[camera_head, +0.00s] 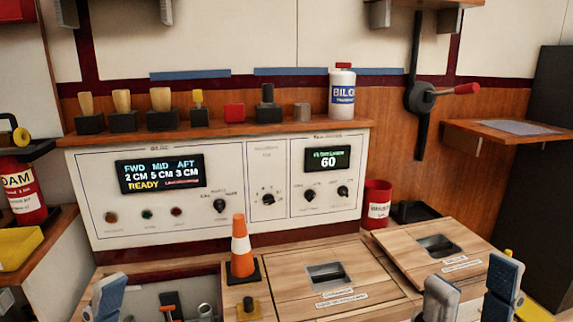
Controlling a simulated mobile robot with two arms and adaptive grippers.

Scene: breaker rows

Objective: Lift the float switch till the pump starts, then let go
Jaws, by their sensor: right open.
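I cannot make out the float switch for certain. The control panel (250,190) has a lit display (160,174) reading FWD 2 CM, MID 5 CM, AFT 3 CM and READY. Below it are two wooden hatch covers with recessed handles, a middle one (375,270) and a right one (400,238) that looks tilted or offset. My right gripper (472,290) is open and empty at the bottom right, in front of the right cover. Part of my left gripper (108,297) shows at the bottom left; its jaw opening cannot be judged.
An open recess (150,285) at lower left holds tools. A red can (377,205) stands behind the covers. A red-handled lever (422,97) is on the wall.

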